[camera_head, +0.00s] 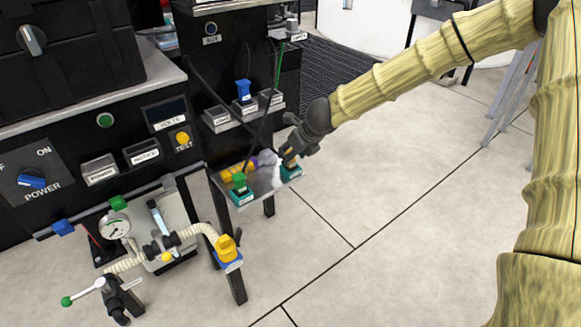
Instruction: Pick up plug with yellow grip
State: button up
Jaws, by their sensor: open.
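A yellow-gripped piece (232,172) lies on the small low shelf (258,188), behind an upright green plug (239,183) and partly hidden by it. A second yellow grip (227,248) stands on a blue base at the end of the pale hose. I cannot tell for sure which of the two is the plug with yellow grip. My gripper (283,160) is open over the right end of the shelf, to the right of the first yellow piece and apart from it. Its fingertips are small and dark, and I see nothing held between them.
Grey-white and purple pieces (268,160) lie between my gripper and the yellow piece. A blue plug (243,89) stands above labelled trays (247,107). A black cable hangs near the shelf. The gauge and valve assembly (115,226) is at lower left. Floor to the right is clear.

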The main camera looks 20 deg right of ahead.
jog(key=shift+r, duration=0.1)
grip_shut()
jog(key=shift+r, duration=0.1)
notch_tip(320, 180, up, 3)
jog(key=shift+f+p, duration=0.15)
jog(key=shift+p, duration=0.9)
jog(key=s+a+r+p, duration=0.2)
jog(key=s, duration=1.4)
jog(key=shift+a+p, duration=0.15)
jog(key=shift+p, duration=0.25)
